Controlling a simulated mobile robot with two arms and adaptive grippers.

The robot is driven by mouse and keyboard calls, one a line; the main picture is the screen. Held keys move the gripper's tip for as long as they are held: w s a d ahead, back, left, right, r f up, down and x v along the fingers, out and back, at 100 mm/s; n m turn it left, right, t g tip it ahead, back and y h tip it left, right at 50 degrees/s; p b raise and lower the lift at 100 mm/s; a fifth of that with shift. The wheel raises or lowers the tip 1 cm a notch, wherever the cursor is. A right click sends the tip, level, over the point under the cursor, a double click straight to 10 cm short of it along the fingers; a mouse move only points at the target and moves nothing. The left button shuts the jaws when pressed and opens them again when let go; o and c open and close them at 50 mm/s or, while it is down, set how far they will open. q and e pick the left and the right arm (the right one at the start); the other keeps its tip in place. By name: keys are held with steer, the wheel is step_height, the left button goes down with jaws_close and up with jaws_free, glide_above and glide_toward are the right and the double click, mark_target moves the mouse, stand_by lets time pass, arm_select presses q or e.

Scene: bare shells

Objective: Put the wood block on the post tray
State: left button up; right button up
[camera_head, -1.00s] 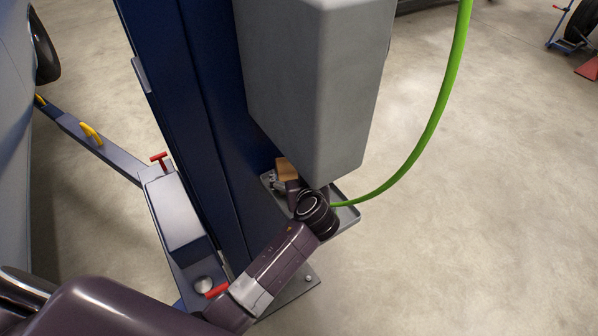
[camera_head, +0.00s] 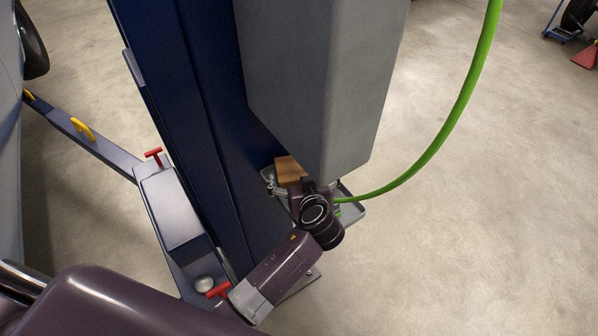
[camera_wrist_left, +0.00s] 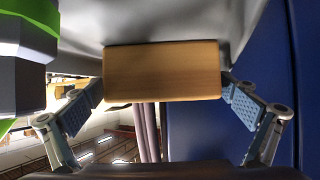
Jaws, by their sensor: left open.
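The wood block (camera_head: 289,171) is a light brown box at the foot of the blue post, over the left part of the grey post tray (camera_head: 352,211). My left gripper (camera_head: 289,187) is at the block's near side. In the left wrist view the block (camera_wrist_left: 162,70) lies between the two open fingertips (camera_wrist_left: 163,90), with its ends very close to them. Whether the fingers touch it is unclear. The block appears to be at the tray, but its underside is hidden. My wrist covers much of the tray. My right gripper is not in view.
A large grey box (camera_head: 318,85) on the blue post (camera_head: 185,120) overhangs the tray closely. A green hose (camera_head: 440,135) curves down to the tray's right side. A lift arm with red handles (camera_head: 153,153) stands left. Open floor lies to the right.

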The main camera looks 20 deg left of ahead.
arm_select(q)
steer(key=p+v, duration=0.3)
steer(key=v, duration=0.7)
steer(key=shift+s+d+r+p, duration=0.2)
steer(key=shift+s+r+p, duration=0.1)
steer(key=shift+s, duration=0.1)
steer(key=shift+f, duration=0.1)
